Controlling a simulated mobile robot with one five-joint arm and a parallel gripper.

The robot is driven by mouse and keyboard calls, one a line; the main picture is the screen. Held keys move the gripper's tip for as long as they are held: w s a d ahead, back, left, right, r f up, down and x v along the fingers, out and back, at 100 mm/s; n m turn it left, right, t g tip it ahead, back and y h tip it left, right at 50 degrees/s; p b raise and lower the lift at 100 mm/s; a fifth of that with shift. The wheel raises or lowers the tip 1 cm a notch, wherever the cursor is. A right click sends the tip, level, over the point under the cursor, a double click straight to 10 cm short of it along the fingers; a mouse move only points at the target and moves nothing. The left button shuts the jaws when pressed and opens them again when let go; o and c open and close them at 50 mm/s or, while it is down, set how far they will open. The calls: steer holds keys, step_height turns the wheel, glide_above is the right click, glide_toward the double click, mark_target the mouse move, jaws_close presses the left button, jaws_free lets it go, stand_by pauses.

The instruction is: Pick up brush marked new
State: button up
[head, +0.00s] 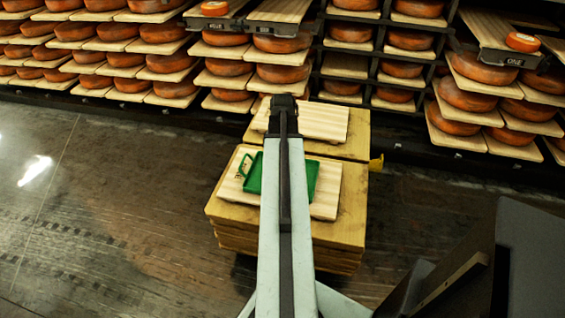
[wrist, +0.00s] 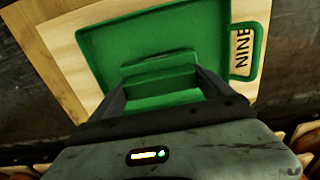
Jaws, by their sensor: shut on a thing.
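My gripper (wrist: 160,84) is shut on a green block-like piece (wrist: 160,101) in the wrist view. I cannot tell whether this piece is a brush or part of the green tray (wrist: 150,32) right behind it. The tray has a raised rim and a loop handle at the right. In the head view the green tray (head: 254,177) is partly hidden by my arm, which also hides my gripper. No brush and no "new" mark can be made out.
The tray is over a pale wooden board (head: 327,193) marked "NINE", on a stack of yellowish boards (head: 235,228). Another board (head: 325,122) lies on a stack behind. Shelves of orange cheese wheels (head: 225,68) line the back. Open floor (head: 120,215) is at the left.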

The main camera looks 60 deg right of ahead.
step_height(320, 180, up, 2)
steer(key=shift+r+p, duration=0.15)
steer(key=shift+p, duration=0.45)
steer(key=s+d, duration=0.4)
steer(key=s, duration=1.1)
steer(key=shift+s+d+r+p, duration=0.2)
steer(key=shift+r+p, duration=0.1)
steer(key=shift+p, duration=0.05)
